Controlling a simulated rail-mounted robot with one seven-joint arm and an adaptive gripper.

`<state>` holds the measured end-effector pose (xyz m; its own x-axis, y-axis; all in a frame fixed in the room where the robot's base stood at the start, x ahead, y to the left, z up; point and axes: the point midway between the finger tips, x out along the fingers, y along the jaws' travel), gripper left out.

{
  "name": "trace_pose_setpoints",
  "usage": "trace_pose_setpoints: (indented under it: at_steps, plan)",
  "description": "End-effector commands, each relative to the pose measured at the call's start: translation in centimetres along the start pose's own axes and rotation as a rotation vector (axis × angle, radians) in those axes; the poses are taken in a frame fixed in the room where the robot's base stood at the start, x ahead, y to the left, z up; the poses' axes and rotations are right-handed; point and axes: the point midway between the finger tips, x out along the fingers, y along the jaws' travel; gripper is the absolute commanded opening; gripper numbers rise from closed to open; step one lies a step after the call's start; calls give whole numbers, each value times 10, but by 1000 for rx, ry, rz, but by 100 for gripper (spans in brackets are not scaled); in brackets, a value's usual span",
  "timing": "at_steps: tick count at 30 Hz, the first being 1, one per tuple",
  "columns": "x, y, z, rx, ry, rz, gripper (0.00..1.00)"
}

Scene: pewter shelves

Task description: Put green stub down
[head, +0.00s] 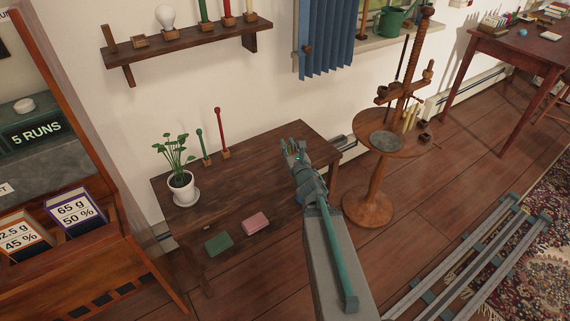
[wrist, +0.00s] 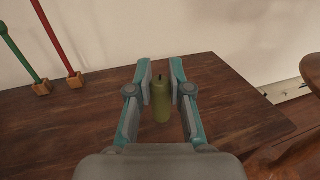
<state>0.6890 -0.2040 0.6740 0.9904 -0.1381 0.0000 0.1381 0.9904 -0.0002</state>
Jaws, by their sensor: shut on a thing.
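The green stub (wrist: 162,105), a short olive-green candle with a dark wick, stands upright between the fingers of my gripper (wrist: 161,76) in the wrist view. The fingers are shut on its sides. In the head view my gripper (head: 292,150) is over the right part of the dark wooden table (head: 255,180), and the stub is mostly hidden by the fingers. I cannot tell whether its base touches the tabletop.
A potted plant (head: 181,181) stands at the table's left. Green (head: 202,144) and red (head: 220,132) sticks stand in wooden blocks at the back. A round pedestal table (head: 367,151) stands to the right.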

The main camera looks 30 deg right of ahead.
Motion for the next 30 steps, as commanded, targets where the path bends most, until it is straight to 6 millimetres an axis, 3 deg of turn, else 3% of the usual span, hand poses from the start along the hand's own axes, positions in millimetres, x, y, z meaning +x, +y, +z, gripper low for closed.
trace_pose_setpoints:
  at_steps: [4,15,21,30]
  plan:
    - [19,0,-22,2,2,1,0]
    - [36,0,-43,1,1,1,0]
    - [35,0,-69,1,2,0,0]
    - [34,0,-72,0,0,0,0]
